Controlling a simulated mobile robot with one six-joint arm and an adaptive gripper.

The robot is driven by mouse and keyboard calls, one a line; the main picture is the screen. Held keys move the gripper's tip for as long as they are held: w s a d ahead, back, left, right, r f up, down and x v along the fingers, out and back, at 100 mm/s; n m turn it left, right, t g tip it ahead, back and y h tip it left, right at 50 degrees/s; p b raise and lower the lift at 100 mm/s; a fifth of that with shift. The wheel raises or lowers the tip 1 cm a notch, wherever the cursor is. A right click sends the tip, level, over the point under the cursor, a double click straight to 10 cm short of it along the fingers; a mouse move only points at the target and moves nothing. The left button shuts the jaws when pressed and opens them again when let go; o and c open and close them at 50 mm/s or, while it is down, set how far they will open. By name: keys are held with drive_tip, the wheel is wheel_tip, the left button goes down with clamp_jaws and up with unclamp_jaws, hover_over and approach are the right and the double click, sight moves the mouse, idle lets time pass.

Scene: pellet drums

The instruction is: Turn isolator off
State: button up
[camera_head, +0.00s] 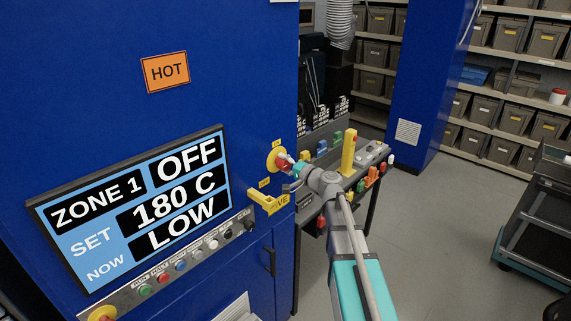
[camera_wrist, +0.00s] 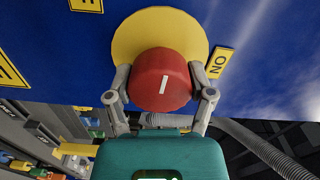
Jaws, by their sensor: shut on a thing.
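The isolator is a red round knob (camera_wrist: 161,80) on a yellow disc (camera_wrist: 160,22) on the blue cabinet front. In the wrist view a short white mark on the knob stands nearly upright, tilted slightly. A yellow ON label (camera_wrist: 220,62) sits to the right of the disc. My gripper (camera_wrist: 160,92) has a finger on each side of the knob and is shut on it. In the head view the disc (camera_head: 272,158) shows at the cabinet's right edge, with the red knob partly hidden by my gripper (camera_head: 290,168).
A display panel (camera_head: 135,205) reads ZONE 1 OFF, SET 180 C, NOW LOW. An orange HOT sign (camera_head: 166,71) is above it. A yellow handle (camera_head: 268,202) juts out just below the isolator. A bench with a yellow post (camera_head: 348,152) stands close to the right.

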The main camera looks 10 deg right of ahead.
drive_tip(key=shift+w+n, duration=0.1)
drive_tip(key=shift+n, duration=0.2)
drive_tip(key=o, duration=1.1)
drive_tip(key=shift+s+d, duration=0.3)
drive_tip(key=shift+s, duration=0.2)
drive_tip(key=v, duration=1.1)
